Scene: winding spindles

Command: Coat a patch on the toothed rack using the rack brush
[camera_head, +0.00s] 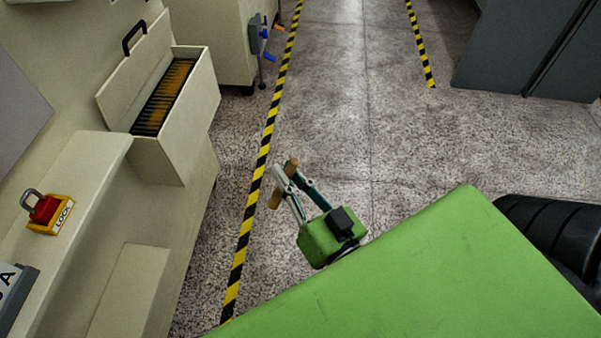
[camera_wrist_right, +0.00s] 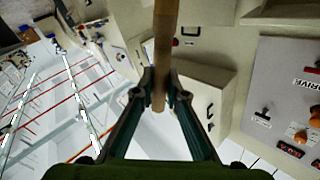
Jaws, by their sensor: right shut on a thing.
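The toothed rack (camera_head: 163,97) shows as a brown strip with dark teeth inside an open pale box at the upper left of the head view. My right gripper (camera_head: 285,178) is out over the floor, to the right of the box and apart from it. It is shut on a wooden handle (camera_head: 276,198), which I take to be the rack brush. In the right wrist view, my right gripper (camera_wrist_right: 161,88) pinches this round wooden handle (camera_wrist_right: 165,35), which runs out of the top of the picture. The brush's bristles cannot be made out. My left gripper is not in view.
The box's lid (camera_head: 132,62) stands raised with a black handle. A red padlock on a yellow base (camera_head: 50,213) sits on the machine at the left. Yellow-black tape (camera_head: 263,150) marks the floor.

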